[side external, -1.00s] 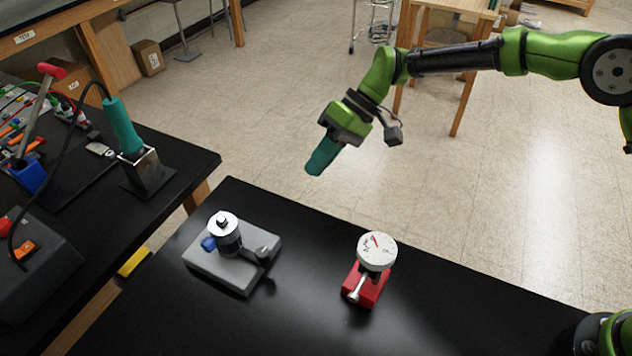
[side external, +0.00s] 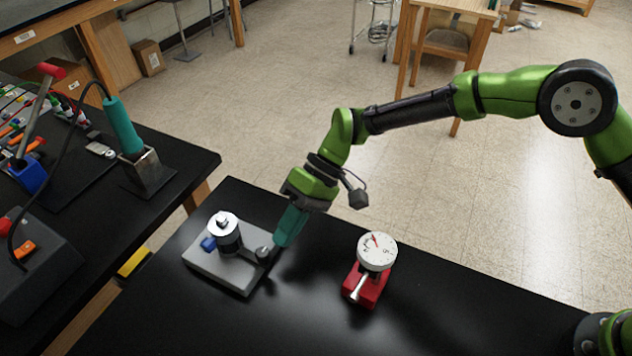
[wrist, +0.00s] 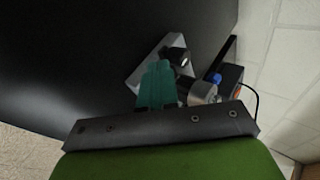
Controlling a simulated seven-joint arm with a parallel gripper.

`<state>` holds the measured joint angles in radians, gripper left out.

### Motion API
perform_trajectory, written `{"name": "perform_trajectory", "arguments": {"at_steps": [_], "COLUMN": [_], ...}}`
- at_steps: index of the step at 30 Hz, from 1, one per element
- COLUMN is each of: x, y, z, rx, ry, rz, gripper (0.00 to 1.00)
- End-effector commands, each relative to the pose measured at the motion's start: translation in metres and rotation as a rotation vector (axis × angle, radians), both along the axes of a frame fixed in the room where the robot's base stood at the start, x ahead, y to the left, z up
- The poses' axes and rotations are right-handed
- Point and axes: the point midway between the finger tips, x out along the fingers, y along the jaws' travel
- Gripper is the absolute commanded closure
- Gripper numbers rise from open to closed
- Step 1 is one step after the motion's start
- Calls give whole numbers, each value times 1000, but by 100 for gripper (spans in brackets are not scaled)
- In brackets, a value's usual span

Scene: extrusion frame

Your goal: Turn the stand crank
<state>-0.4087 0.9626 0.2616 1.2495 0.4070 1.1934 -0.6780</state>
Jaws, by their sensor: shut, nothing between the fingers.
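The stand (side external: 225,262) is a grey plate on the black table, with a dark, silver-topped cylinder (side external: 227,233) and a blue part (side external: 208,243) beside it. A short crank arm runs from the cylinder to a rounded grey knob (side external: 263,252) at the plate's right side. My gripper (side external: 281,241), with teal fingers, is shut and empty, pointing down just right of the knob. In the wrist view the fingers (wrist: 160,66) are together beside the knob (wrist: 178,56), with the cylinder (wrist: 203,92) to their right. I cannot tell whether they touch the knob.
A red-based device (side external: 366,287) with a white dial (side external: 377,251) and a silver lever stands to the right. The table right of it is clear. A second bench at left holds a teal-handled iron in a holder (side external: 150,173) and tools.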

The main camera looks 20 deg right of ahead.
Motion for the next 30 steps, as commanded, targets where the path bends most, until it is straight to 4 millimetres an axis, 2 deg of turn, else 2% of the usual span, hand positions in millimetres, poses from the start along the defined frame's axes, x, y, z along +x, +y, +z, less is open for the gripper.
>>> {"name": "perform_trajectory", "arguments": {"at_steps": [6,21,30], "x": [-6,-7,-15], "y": [12,12,16], "z": [0,0,1], "rx": [0,0,0], "ry": [0,0,0], "rz": [-1,-11,-89], "gripper": [100,100,100]}}
